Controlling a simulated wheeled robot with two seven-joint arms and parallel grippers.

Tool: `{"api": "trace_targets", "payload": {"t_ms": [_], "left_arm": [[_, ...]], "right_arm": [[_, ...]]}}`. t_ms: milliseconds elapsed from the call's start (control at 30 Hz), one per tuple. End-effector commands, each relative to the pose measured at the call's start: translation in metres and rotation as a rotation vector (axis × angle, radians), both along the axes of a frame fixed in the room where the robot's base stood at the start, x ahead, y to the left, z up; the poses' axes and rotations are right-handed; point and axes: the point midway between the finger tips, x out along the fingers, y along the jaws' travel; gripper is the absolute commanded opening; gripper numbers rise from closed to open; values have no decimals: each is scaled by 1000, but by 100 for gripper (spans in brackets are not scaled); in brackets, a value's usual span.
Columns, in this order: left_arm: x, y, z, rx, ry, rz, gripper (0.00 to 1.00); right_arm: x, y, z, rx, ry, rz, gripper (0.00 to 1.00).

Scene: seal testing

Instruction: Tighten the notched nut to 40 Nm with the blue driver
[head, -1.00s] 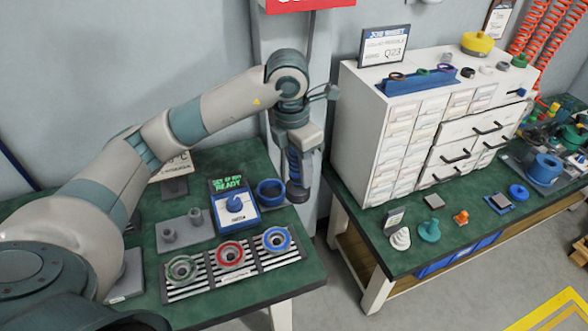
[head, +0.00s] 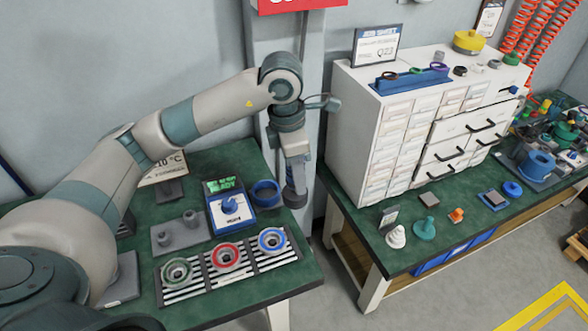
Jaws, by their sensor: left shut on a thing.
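My left gripper (head: 297,172) hangs at the back right of the near bench, fingers down. It is shut on a dark, upright cylindrical tool (head: 295,198). Blue on it showed earlier, so it looks like the blue driver; most of it is hidden now. Its lower end appears above the bench edge, right of an empty blue ring holder (head: 267,193). Three ring-shaped parts lie on a striped mat: green-grey (head: 177,272), red (head: 226,257) and blue (head: 271,240). I cannot tell which carries the notched nut. My right gripper is not in view.
A blue box with a knob and lit green display (head: 228,207) stands behind the mat. A grey plate with two pegs (head: 181,231) is left of it. A white drawer cabinet (head: 400,130) stands on the right bench. A gap separates the benches.

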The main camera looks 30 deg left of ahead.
Motion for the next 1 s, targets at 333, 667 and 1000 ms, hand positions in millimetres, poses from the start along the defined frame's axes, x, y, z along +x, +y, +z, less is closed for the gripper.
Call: {"api": "trace_targets", "payload": {"t_ms": [333, 667, 1000], "left_arm": [[-19, -16, -4, 1, -1, -644, 4], [-41, -28, -11, 1, 0, -1284, 4], [-65, -35, -18, 2, -1, -1932, 4]], "right_arm": [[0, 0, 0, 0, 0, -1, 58], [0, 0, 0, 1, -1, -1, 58], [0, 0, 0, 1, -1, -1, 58]]}}
